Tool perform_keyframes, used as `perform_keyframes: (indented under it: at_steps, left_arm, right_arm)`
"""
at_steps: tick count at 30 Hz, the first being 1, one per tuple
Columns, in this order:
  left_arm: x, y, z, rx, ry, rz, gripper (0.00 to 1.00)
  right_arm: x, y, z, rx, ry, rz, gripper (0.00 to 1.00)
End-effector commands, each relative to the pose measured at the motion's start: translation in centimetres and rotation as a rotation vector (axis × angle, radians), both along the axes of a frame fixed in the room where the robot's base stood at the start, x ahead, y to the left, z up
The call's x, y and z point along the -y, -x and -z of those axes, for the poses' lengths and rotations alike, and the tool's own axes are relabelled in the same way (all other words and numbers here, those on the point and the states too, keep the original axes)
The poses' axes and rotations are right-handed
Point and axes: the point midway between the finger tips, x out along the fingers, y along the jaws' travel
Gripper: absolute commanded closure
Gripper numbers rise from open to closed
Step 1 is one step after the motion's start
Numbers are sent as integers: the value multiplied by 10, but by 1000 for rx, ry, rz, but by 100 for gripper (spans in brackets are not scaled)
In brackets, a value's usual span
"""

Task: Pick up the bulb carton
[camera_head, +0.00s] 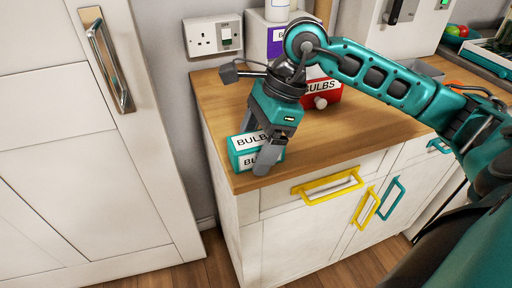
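A teal carton with white labels reading "BULB" (240,151) sits on the front left corner of the wooden worktop (330,138). My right gripper (258,144) reaches down over it from above. One finger is in front of the carton's near face and covers part of its label. The other finger is at its far side, partly hidden. The fingers straddle the carton; I cannot tell whether they press on it. The carton appears to rest on the worktop. My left gripper is not in view.
A red carton labelled "BULBS" (321,97) stands behind my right gripper. A white and purple box (258,40) stands by the wall near a socket (213,36). A yellow-handled drawer (328,186) is below the worktop. A white panelled door (75,150) is at left.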

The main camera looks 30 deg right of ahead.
Motion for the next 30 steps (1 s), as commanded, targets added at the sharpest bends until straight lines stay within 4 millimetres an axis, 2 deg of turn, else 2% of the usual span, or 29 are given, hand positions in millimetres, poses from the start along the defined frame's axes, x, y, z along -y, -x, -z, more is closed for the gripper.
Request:
perform_keyframes:
  at_steps: [2,16,25,30]
  left_arm:
    - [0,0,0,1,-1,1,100]
    - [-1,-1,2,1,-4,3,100]
    - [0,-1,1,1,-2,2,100]
    - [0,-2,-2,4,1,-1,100]
  right_arm:
    - [0,0,0,0,0,0,28]
    - [0,0,0,0,0,0,73]
    - [0,0,-3,1,0,0,74]
    - [0,-1,-17,3,-1,1,74]
